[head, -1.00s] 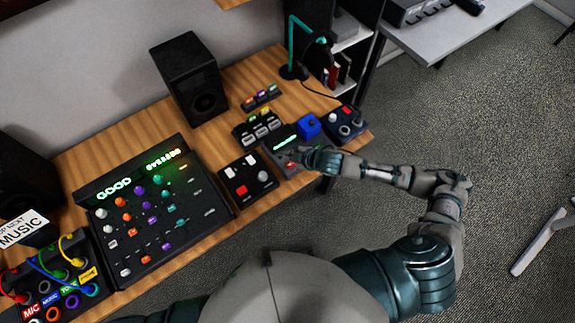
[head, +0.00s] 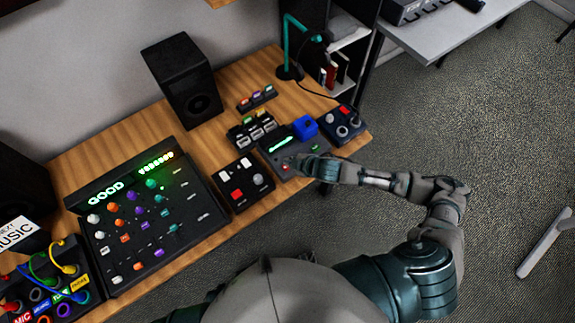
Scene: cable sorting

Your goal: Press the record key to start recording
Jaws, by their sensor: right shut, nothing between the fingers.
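A dark grey recorder-like unit (head: 272,155) with a lit green display (head: 280,143) sits near the right end of the wooden desk. A small red key (head: 285,167) glows on its front part. My right gripper (head: 300,162) is shut and empty, just right of the red key and low over the unit. It hides part of the unit's face, and I cannot tell if the fingertips touch anything. A small green control (head: 315,148) shows beyond the gripper. My left gripper is not in view.
A pad with red and white buttons (head: 243,186) lies left of the unit. A blue box (head: 305,126) and another control box (head: 343,122) stand right of it. A big mixer (head: 150,215), a speaker (head: 182,80) and a teal lamp (head: 290,72) are also on the desk.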

